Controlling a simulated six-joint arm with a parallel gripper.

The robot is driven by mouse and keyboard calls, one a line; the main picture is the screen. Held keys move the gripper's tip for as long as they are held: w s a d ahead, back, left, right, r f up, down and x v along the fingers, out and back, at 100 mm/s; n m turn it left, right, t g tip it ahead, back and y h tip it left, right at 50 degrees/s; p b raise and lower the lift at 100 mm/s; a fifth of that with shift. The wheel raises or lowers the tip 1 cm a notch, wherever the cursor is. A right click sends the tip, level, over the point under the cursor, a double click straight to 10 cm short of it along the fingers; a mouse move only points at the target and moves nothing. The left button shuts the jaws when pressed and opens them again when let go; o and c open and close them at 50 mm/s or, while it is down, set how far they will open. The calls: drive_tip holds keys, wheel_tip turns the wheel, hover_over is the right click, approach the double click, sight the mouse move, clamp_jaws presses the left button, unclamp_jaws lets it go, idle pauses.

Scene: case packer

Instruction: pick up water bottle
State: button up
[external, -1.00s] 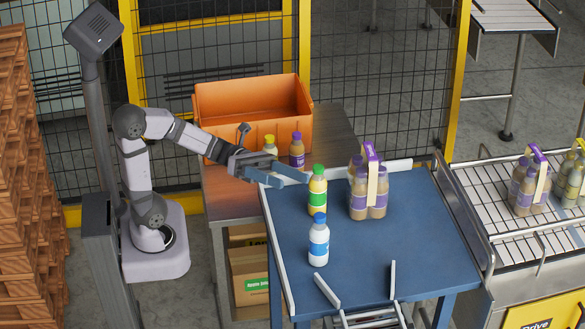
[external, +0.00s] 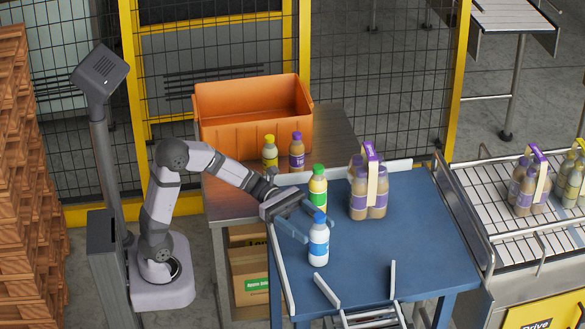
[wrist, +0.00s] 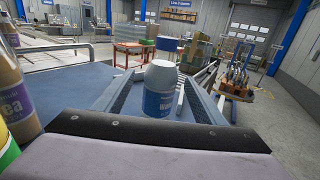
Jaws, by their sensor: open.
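In the wrist view the water bottle (wrist: 159,88) stands ahead, in line with the gap between the two fingers. I cannot tell whether a finger touches it.
A green-capped yellow bottle (external: 318,190) stands close behind my gripper. A purple-handled bottle pack (external: 369,190) is to its right. An orange crate (external: 255,125) and two bottles stand on the side table. White guide rails (external: 327,291) are at the table's front.

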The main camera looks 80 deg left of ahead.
sight(326, 238)
drive_tip(key=shift+p+x, duration=1.75)
drive_tip(key=shift+x, duration=1.55)
drive_tip(key=shift+w+d+r, duration=0.1)
drive_tip(key=shift+d, duration=0.25)
drive_tip(key=c, duration=1.3)
drive_tip(key=shift+c, duration=0.3)
wheel_tip(326, 238, up, 10)
drive_tip(key=b, duration=0.1)
drive_tip(key=shift+b, duration=0.4)
